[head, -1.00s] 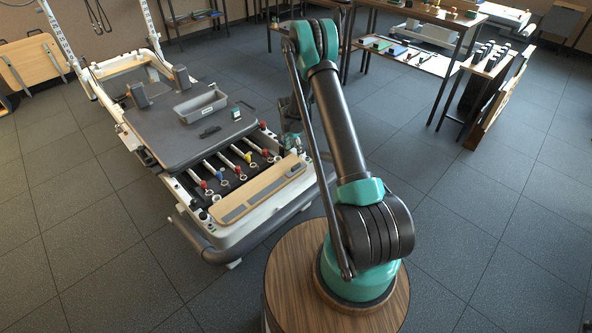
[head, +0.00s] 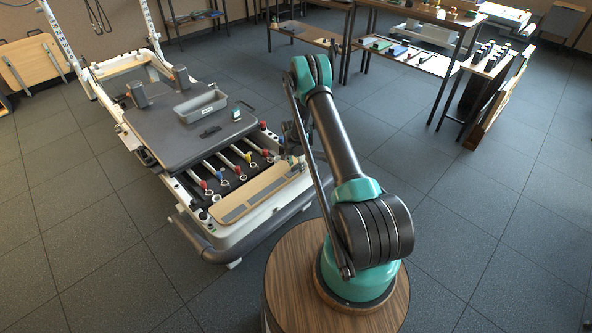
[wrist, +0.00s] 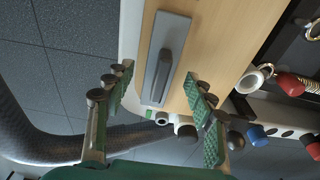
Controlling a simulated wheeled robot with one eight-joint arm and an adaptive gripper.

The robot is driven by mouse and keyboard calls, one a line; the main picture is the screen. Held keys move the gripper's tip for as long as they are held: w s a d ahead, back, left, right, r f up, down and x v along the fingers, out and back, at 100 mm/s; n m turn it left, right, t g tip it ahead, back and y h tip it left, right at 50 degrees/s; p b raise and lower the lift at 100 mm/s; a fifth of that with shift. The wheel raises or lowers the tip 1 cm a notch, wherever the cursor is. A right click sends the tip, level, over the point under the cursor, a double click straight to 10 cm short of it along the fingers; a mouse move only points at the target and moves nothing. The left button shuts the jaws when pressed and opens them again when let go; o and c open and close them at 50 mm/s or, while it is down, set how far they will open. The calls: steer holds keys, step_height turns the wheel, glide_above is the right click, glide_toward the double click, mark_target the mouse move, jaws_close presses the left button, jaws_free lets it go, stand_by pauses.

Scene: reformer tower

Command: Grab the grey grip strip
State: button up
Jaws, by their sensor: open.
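The grey grip strip (wrist: 176,31) lies flat on a light wooden board in the wrist view, with a darker raised bar along its middle. My gripper (wrist: 158,72) is open, with one green-padded finger on each side of the strip's near part. The fingers look apart from the strip; their height above it is hard to tell. In the head view grey strips (head: 234,214) show on the wooden board at the reformer's near end. There my gripper (head: 294,160) is small and partly hidden behind my arm, by the board's right end.
The reformer carriage (head: 170,140) carries a grey tray (head: 200,104) and small items. Springs with coloured ends (head: 240,155) lie beside the board. A grey curved tube (wrist: 40,145) runs past the board's near edge. Shelves stand at the back right.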

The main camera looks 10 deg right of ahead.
steer(key=shift+f, duration=0.1)
steer(key=c, duration=1.2)
steer(key=shift+c, duration=0.2)
